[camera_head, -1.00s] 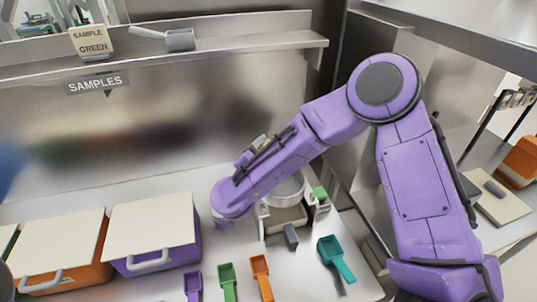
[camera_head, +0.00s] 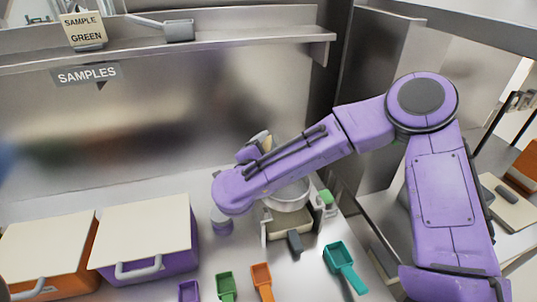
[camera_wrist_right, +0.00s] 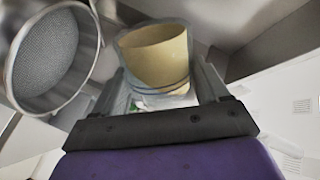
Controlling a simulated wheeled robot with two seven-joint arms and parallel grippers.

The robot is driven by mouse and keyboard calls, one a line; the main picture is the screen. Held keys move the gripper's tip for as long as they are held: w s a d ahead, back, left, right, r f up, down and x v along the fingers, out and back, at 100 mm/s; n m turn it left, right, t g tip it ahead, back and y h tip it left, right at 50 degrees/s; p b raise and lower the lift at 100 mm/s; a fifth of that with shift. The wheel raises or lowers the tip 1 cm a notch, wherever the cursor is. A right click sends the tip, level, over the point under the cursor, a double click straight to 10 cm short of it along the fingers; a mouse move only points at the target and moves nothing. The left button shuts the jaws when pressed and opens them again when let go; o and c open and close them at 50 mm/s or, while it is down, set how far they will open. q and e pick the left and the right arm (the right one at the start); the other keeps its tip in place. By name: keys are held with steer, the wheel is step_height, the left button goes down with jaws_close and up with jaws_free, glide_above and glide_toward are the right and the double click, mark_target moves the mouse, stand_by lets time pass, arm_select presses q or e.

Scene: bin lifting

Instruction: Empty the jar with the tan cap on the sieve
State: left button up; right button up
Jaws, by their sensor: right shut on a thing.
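My right gripper (camera_wrist_right: 165,82) is shut on a clear jar (camera_wrist_right: 178,98) with a broad tan part and blue bands around it. I cannot tell whether the tan part is a cap or contents. The jar is held beside the sieve (camera_wrist_right: 48,62), a round metal rim with fine mesh, apart from it in the picture. In the head view the sieve (camera_head: 288,194) sits on a white stand, partly hidden by my right forearm. There a tan bit of the jar (camera_head: 262,138) shows above the forearm, which hides most of the right gripper. My left gripper is not in view.
A pale tray (camera_head: 291,222) lies under the sieve, with a grey block at its front. Purple, green, orange and teal scoops (camera_head: 343,265) lie in front. Lidded orange and purple bins (camera_head: 150,235) stand left. A shelf (camera_head: 220,48) runs along the back.

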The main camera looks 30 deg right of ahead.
steer(key=shift+s+f+m+b, duration=0.1)
steer(key=shift+s+m+b, duration=0.05)
steer(key=shift+m+b, duration=0.2)
steer(key=shift+f+m+b, duration=0.15)
steer(key=shift+m+b, duration=0.1)
steer(key=shift+b, duration=0.4)
steer(key=shift+d+y, duration=0.1)
steer(key=shift+y, duration=0.2)
steer(key=shift+s+d+f+m+t+b, duration=0.1)
steer(key=shift+f+m+t+b, duration=0.2)
steer(key=shift+m+b, duration=0.6)
steer(key=shift+s+d+f+m+y+b, duration=0.2)
steer(key=shift+f+m+y+b, duration=0.3)
steer(key=shift+m+b, duration=0.6)
steer(key=shift+s+d+m+t+b, duration=0.1)
steer(key=shift+d+m+t+b, duration=0.15)
steer(key=shift+m+b, duration=0.4)
steer(key=shift+s+d+r+m+t+y+b, duration=0.15)
steer(key=shift+s+r+m+t+y+b, duration=0.1)
steer(key=shift+m+b, duration=0.4)
steer(key=shift+s+d+r+m+t+y+b, duration=0.15)
steer(key=shift+m+t+y+b, duration=0.1)
steer(key=shift+m+b, duration=0.4)
